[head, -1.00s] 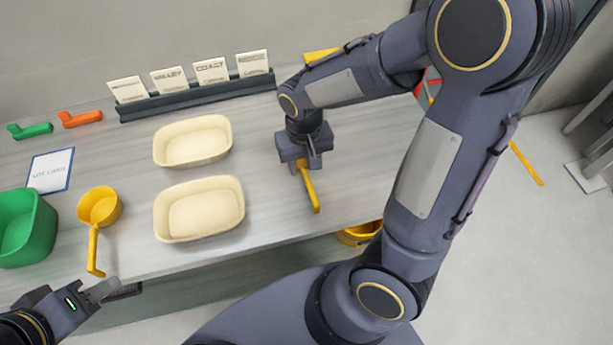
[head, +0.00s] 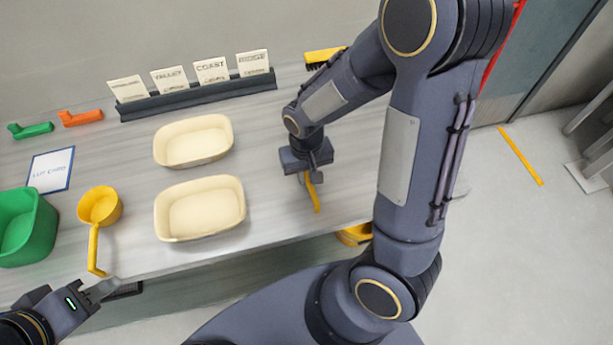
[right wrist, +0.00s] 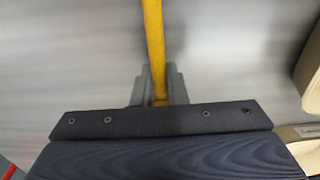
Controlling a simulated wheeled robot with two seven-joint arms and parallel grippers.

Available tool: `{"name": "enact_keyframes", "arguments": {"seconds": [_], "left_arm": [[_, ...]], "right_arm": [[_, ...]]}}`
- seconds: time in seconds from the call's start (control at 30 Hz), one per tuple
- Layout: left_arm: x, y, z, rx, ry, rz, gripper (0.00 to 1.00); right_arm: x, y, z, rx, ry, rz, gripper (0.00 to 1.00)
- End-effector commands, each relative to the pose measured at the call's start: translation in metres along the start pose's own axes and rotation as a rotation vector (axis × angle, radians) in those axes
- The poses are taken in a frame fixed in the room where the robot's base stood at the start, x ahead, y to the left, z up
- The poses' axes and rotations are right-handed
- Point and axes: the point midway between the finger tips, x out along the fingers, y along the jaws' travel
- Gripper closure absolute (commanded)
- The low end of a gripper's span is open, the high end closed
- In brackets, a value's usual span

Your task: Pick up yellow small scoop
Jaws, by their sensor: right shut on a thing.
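A yellow handle (head: 313,196), which looks like that of the small scoop, sticks out from under my right gripper (head: 309,175) toward the table's front edge. In the right wrist view the yellow handle (right wrist: 152,40) lies between the grey fingers of my right gripper (right wrist: 157,88), which is shut on it. The scoop's bowl is hidden. Another yellow scoop (head: 100,206), with a round bowl, lies at the left of the table. My left gripper (head: 104,290) is just off the front edge, below that scoop's handle, apart from it. Its finger opening is unclear.
Two cream trays (head: 194,141) (head: 200,209) lie mid-table, left of my right gripper. A green bin (head: 25,228) is at far left. A card rack (head: 198,95) and yellow brush (head: 322,57) are at the back. A yellow container (head: 355,234) shows below the front edge.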

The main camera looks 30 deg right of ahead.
Motion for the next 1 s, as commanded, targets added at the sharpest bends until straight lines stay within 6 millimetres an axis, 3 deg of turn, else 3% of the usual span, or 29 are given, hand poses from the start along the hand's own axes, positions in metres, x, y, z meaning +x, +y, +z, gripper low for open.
{"name": "enact_keyframes", "arguments": {"seconds": [0.47,0.63,0.93,1.0], "left_arm": [[-0.001,0.001,-0.001,0.000,0.000,0.000,0.64],[-0.004,0.002,-0.002,0.000,0.000,0.000,0.64],[-0.006,0.003,-0.003,0.000,0.000,0.000,0.64],[-0.003,0.001,-0.002,0.000,0.000,0.000,0.64]], "right_arm": [[-0.009,0.000,-0.001,0.000,0.002,-0.001,1.00],[-0.035,-0.001,-0.001,-0.001,0.006,-0.004,1.00],[-0.095,-0.043,0.031,-0.007,0.006,-0.004,1.00],[-0.099,-0.057,0.041,-0.009,0.003,-0.002,1.00]]}}
